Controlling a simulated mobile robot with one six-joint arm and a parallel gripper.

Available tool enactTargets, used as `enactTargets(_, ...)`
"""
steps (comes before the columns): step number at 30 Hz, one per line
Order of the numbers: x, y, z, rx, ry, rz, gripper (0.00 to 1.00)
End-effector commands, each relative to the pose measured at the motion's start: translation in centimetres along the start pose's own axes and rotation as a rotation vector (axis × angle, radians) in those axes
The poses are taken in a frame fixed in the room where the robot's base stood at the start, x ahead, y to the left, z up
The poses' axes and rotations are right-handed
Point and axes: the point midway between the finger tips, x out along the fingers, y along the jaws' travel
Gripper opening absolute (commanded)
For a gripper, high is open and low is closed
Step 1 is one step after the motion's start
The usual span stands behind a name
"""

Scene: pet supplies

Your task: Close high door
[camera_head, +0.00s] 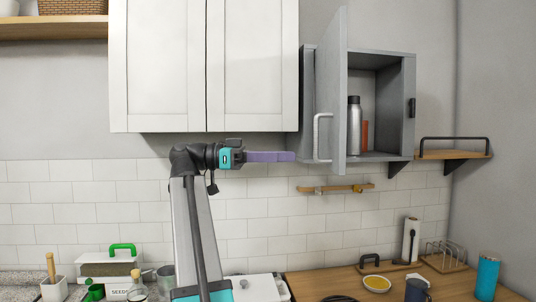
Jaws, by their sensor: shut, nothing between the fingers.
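A small grey wall cabinet (409,120) hangs at the upper right. Its grey door (341,100) stands open, swung out toward me, with a silver bar handle (317,138) on its left face. Inside stand a silver bottle (354,126) and a thin orange-red item (365,136). My gripper (293,156) is shut and empty. It points right, with its purple fingers just left of the door's handle in the picture. I cannot tell the gap in depth.
White double-door cabinets (206,65) hang left of the grey one. A wooden rail (336,188) is on the tiles below, and a wooden shelf (455,155) is at right. The counter (330,282) holds a yellow bowl (377,284), a blue tumbler (487,277) and other items.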

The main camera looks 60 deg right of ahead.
Motion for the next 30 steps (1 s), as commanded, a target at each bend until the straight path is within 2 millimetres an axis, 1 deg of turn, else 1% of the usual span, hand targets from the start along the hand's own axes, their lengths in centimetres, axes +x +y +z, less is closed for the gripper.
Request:
enactTargets(1, 0.9, 0.2, -0.2, -0.001, 0.0, 0.002, 0.0)
enactTargets(6, 3.2, 0.2, -0.2, -0.001, 0.0, 0.002, 0.0)
enactTargets(18, 8.1, 0.1, -0.2, -0.001, 0.001, 0.0, 0.0)
enactTargets(24, 9.3, 0.0, -0.1, -0.001, 0.0, -0.001, 0.0)
enactTargets(30, 9.6, 0.0, 0.0, -0.001, 0.0, -0.002, 0.0)
